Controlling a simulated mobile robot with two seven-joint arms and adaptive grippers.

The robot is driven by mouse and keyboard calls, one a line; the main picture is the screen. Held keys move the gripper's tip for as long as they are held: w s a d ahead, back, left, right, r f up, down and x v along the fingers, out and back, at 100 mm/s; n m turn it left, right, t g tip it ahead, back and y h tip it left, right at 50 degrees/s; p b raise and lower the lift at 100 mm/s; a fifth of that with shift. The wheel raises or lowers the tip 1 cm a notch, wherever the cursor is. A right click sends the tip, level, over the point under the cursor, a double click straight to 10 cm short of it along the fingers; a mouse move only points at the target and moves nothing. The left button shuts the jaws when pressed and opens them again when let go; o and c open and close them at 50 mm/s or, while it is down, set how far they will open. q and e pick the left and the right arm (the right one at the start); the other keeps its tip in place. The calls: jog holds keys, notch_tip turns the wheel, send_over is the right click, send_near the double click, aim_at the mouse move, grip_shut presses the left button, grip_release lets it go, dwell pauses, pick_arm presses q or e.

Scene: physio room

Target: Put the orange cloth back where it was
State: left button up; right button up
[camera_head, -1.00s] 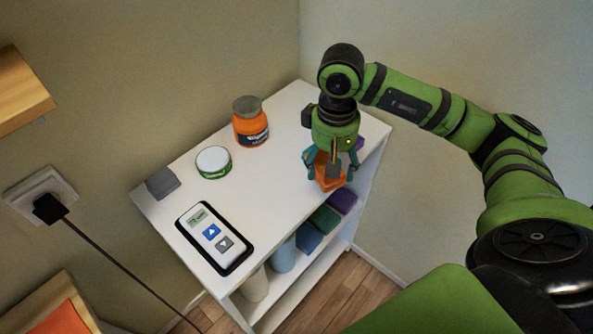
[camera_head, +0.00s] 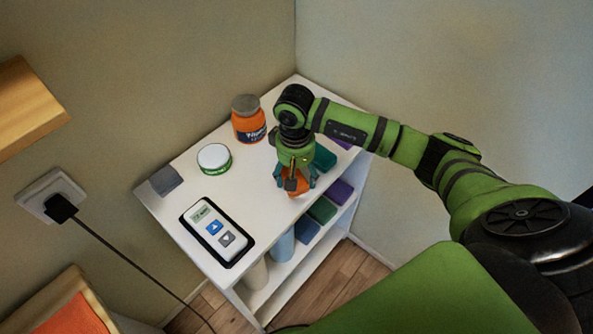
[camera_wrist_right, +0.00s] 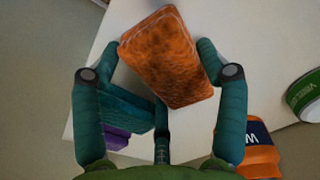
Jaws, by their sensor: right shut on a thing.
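The orange cloth (camera_head: 298,184) is a small folded block held in my right gripper (camera_head: 295,186), over the right part of the white shelf top (camera_head: 245,181). In the right wrist view, the cloth (camera_wrist_right: 168,58) sits between the fingers of the gripper (camera_wrist_right: 172,72), tilted. Whether its underside touches the top I cannot tell. A teal folded cloth (camera_head: 324,158) and a purple one (camera_head: 344,143) lie in a row near the right edge, behind the gripper. My left gripper is not in view.
An orange jar (camera_head: 249,120) and a white-and-green tin (camera_head: 214,157) stand left of the gripper. A remote-like device (camera_head: 217,230) lies at the front, and a grey square (camera_head: 165,180) at the left corner. Folded cloths (camera_head: 321,209) and rolls (camera_head: 281,244) fill the shelf below.

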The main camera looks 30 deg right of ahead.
aim_at(296, 174)
jog(key=shift+f+b, duration=0.2)
jog(key=shift+b, duration=0.1)
jog(key=o, duration=1.1)
jog(key=shift+r, duration=0.1)
jog(key=shift+r+p, duration=0.15)
jog(key=shift+p, duration=0.2)
jog(key=shift+w+r, duration=0.1)
jog(key=shift+r, duration=0.2)
notch_tip(296, 174, up, 11)
jog(key=b, duration=0.4)
jog(key=shift+r, duration=0.2)
